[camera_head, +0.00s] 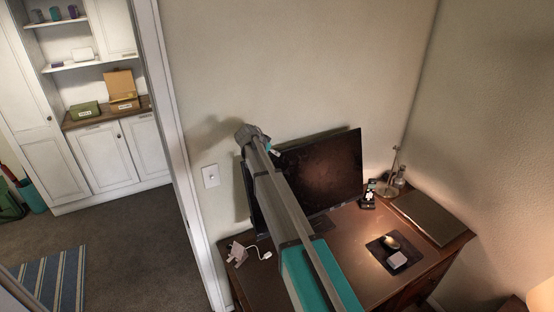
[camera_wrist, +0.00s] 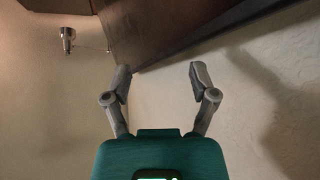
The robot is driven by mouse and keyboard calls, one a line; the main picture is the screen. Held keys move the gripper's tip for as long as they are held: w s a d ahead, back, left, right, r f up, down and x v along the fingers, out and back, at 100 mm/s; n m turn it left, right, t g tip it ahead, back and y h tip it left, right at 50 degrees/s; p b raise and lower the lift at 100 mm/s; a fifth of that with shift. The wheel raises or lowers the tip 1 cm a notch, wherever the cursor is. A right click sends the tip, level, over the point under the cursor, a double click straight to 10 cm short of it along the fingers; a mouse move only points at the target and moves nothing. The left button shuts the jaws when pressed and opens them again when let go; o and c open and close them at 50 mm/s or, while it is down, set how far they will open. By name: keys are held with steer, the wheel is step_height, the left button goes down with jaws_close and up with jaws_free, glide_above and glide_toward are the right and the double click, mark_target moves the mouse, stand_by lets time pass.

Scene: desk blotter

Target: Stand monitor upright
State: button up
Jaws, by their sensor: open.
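The monitor (camera_head: 325,170) is a wide dark screen at the back of the desk, close to the wall. Its top edge slopes up to the right in the head view, and my arm crosses in front of its left part. I cannot tell whether it leans on the wall. In the wrist view a dark slab, likely the monitor (camera_wrist: 185,25), runs across the top, its edge near the left fingertip. My gripper (camera_wrist: 160,72) is open, with bare wall between its fingers. In the head view my arm's end is by the monitor's upper left; the fingers are not clear there.
The desk (camera_head: 335,255) holds a white charger with cable (camera_head: 240,252) at left, a dark pad (camera_head: 382,262) with small items, a closed laptop-like slab (camera_head: 428,217) and a small stand (camera_head: 394,165) at right. Walls close off the back and right.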

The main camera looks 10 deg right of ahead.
steer(key=shift+b+x, duration=1.2)
steer(key=shift+x, duration=0.9)
